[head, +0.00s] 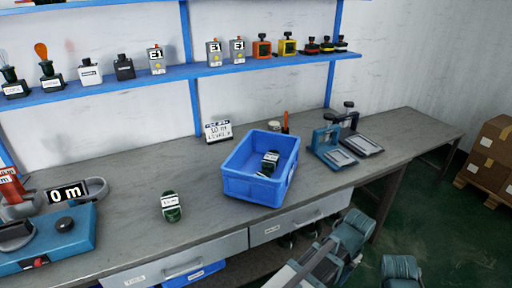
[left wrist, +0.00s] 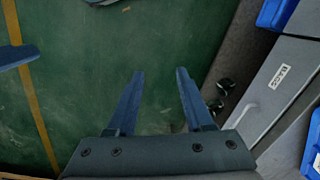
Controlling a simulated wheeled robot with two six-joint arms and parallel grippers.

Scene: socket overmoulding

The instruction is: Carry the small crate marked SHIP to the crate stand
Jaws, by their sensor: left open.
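A blue crate (head: 238,187) stands upright on the grey bench, with a dark green coil (head: 269,163) with a white label inside it. I cannot read the word SHIP on the crate. I cannot make out a crate stand in either view. My left gripper (left wrist: 160,78) is open and empty in the left wrist view, over the green floor beside the drawer fronts. It is apart from the crate, which that view does not show.
Another green coil (head: 171,206) lies on the bench (head: 120,210) left of the crate. A teal device (head: 65,240) is at front left, teal stands (head: 333,150) right of the crate. A blue shelf (head: 165,77) hangs above. Cartons (head: 493,150) sit at far right.

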